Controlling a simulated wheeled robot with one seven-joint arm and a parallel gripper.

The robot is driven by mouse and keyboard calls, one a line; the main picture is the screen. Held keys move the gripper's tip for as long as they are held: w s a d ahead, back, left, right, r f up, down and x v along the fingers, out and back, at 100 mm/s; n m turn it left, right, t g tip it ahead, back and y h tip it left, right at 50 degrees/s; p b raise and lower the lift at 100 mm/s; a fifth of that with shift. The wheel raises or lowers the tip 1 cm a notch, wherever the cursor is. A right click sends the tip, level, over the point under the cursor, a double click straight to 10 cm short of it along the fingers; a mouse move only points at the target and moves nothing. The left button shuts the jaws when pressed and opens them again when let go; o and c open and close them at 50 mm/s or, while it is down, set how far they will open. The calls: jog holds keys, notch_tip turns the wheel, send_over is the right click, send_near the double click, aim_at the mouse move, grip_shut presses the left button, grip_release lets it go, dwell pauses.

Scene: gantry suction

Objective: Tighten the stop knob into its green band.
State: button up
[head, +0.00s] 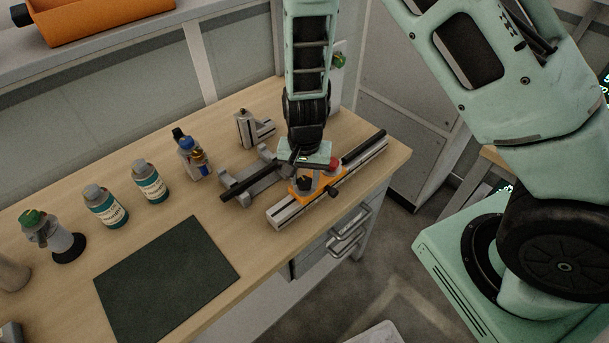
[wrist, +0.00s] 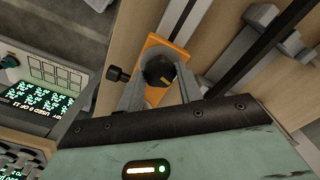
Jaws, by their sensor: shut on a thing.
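An orange carriage (head: 318,187) sits on a pale metal rail (head: 285,212) near the bench's front right edge. In the wrist view, a round black knob (wrist: 159,70) with a yellowish mark stands on the orange plate (wrist: 152,44). My gripper (wrist: 158,82) has its two grey fingers on either side of this knob, shut on it. A smaller black side knob (wrist: 114,74) sticks out from the plate; it also shows in the head view (head: 334,193). In the head view my gripper (head: 304,172) points down over the carriage. I cannot make out a green band on the knob.
A grey bracket with a black rod (head: 248,183) lies just left of the carriage. A red cap (head: 333,163) shows beside my gripper. Bottles (head: 150,182) and a dark green mat (head: 168,277) are further left. A screen (wrist: 38,97) shows in the wrist view.

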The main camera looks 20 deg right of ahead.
aim_at(304, 180)
jog(key=o, duration=1)
notch_tip(304, 180, up, 17)
jog(key=shift+r+b, duration=0.2)
jog(key=shift+b, duration=0.2)
